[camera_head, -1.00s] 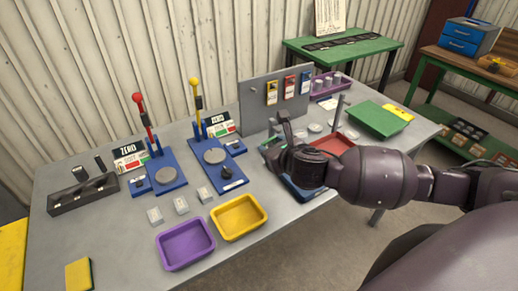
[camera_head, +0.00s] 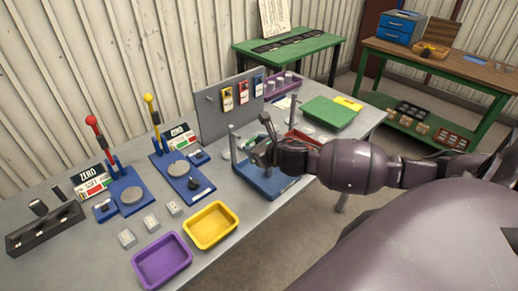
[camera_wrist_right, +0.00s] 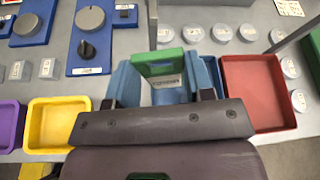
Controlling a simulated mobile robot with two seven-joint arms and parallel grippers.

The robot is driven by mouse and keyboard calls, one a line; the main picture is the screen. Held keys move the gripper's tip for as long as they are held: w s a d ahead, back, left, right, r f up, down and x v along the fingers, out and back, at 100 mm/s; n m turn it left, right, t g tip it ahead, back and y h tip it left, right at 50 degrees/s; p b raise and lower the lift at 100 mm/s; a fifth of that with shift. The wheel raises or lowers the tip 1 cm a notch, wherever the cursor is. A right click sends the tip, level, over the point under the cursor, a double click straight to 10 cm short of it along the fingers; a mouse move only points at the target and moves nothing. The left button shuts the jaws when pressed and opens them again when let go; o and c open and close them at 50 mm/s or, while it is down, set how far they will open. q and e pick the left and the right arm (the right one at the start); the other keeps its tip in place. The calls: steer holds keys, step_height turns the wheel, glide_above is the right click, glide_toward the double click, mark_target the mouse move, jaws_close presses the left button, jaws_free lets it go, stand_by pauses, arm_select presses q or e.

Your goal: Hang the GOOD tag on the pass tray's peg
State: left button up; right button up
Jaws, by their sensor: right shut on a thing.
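My right gripper (camera_head: 258,152) is shut on a green tag (camera_wrist_right: 158,64), which sticks out beyond the fingers in the right wrist view. The tag's writing cannot be read. The gripper is above a blue tray (camera_head: 266,188), which also shows under the tag in the right wrist view (camera_wrist_right: 123,84). A thin grey post (camera_head: 233,142) rises at this tray's far left side, to the left of the gripper; its peg is not clear. My left gripper is not in view.
A red tray (camera_wrist_right: 262,92) with another post (camera_head: 293,112) stands to the right. A grey board (camera_head: 225,118) behind carries yellow, red and blue tags. Yellow (camera_head: 211,225) and purple (camera_head: 162,262) trays stand in front to the left. Round pieces lie behind the trays.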

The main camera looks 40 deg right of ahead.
mark_target(239, 137)
steer(key=shift+w+a+r+b+x, duration=0.1)
steer(key=shift+r+b+x, duration=0.15)
steer(key=shift+b+x, duration=0.7)
steer(key=shift+w+a+r+b+x, duration=0.1)
steer(key=shift+r+b+x, duration=0.2)
steer(key=shift+x, duration=1.25)
steer(key=shift+w+a+r+b+x, duration=0.1)
steer(key=shift+r+b+x, duration=0.15)
steer(key=shift+b+x, duration=0.7)
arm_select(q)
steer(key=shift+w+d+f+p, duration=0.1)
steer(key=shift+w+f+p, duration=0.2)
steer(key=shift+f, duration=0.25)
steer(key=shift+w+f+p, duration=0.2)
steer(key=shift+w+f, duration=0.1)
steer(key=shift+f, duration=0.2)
arm_select(e)
steer(key=shift+w+f, duration=0.25)
steer(key=shift+w, duration=0.2)
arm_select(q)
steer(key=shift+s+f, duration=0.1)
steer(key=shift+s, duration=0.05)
arm_select(e)
steer(key=o, duration=1)
steer(key=shift+s, duration=0.1)
steer(key=v, duration=1)
steer(key=shift+s+r, duration=0.1)
steer(key=shift+s, duration=0.2)
